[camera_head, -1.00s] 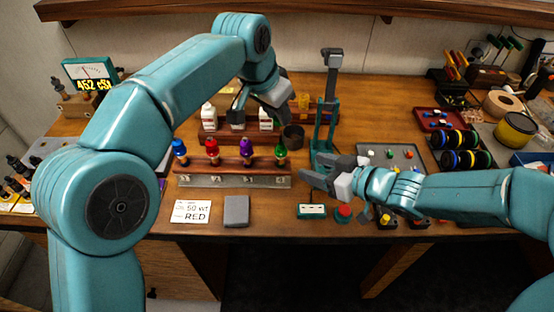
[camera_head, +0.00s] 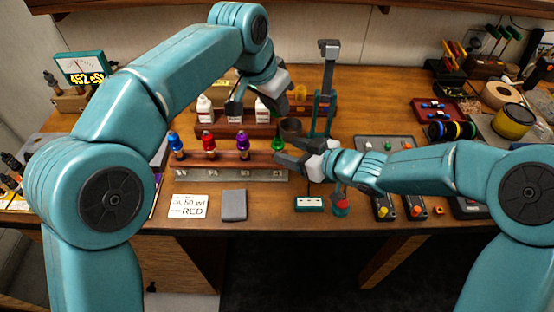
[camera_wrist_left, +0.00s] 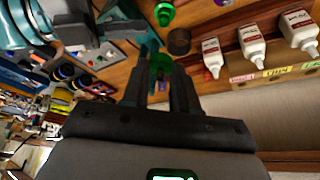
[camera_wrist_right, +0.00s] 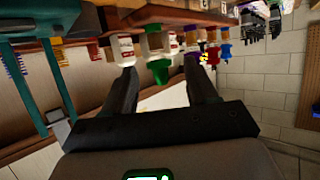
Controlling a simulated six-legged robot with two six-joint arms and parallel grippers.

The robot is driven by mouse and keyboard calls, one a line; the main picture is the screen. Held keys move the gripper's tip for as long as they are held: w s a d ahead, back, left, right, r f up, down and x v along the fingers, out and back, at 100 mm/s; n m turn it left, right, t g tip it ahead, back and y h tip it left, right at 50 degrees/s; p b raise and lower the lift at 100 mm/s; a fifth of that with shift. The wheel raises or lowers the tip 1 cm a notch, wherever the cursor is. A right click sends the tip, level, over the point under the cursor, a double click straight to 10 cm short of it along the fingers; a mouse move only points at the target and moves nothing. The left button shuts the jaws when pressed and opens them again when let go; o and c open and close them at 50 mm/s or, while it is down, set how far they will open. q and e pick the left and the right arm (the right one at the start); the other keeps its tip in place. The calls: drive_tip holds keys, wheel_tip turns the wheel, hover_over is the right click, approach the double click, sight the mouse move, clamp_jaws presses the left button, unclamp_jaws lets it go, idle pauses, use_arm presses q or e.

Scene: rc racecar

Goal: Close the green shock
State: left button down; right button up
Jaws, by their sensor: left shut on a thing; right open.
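The green shock (camera_head: 278,144) stands upright at the right end of the wooden shock rack (camera_head: 236,174). My right gripper (camera_head: 284,154) is open, its fingers reaching toward the shock from the right. In the right wrist view the green shock (camera_wrist_right: 159,66) shows between and beyond the open fingers (camera_wrist_right: 165,82). My left gripper (camera_head: 252,108) is higher, above the bottle area behind the rack. In the left wrist view its fingers (camera_wrist_left: 159,80) are shut on a small green piece (camera_wrist_left: 160,64), probably a cap; the fingers partly hide it. The green shock (camera_wrist_left: 165,14) also shows beyond them.
Blue (camera_head: 175,143), red (camera_head: 208,142) and purple (camera_head: 243,145) shocks share the rack. White bottles (camera_head: 204,109) and a dark cup (camera_head: 290,127) stand behind. A teal stand (camera_head: 325,100) rises right of the cup. A grey pad (camera_head: 233,205) lies in front.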

sight(278, 146)
drive_tip(key=x, duration=0.5)
drive_tip(key=shift+w+d, duration=0.1)
drive_tip(key=shift+d, duration=0.1)
drive_tip(key=shift+a+f, duration=0.1)
drive_tip(key=shift+a, duration=0.3)
drive_tip(key=shift+w+d, duration=0.15)
drive_tip(key=shift+c, duration=0.3)
clamp_jaws()
